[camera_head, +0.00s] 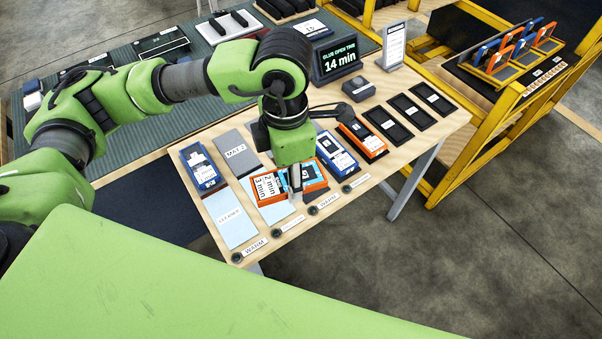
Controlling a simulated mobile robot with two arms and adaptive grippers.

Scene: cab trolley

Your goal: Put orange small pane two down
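My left gripper (295,190) points down over the wooden table, at the front of an orange-edged item (316,182) with a pale blue face. The arm hides part of that item, and I cannot tell whether the fingers touch it or are open or shut. Another orange pane or case (373,146) with a white label lies farther right. Several small orange and blue panes (500,59) stand tilted in a rack on the yellow trolley (446,180) at the right. My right gripper is not in view.
The table (420,146) also holds a blue box (203,170), a blue-edged pane (337,152), a cleaner mat (231,218), several black pads (408,110) and a timer display (337,60) reading 14 min. Round knobs line the front edge.

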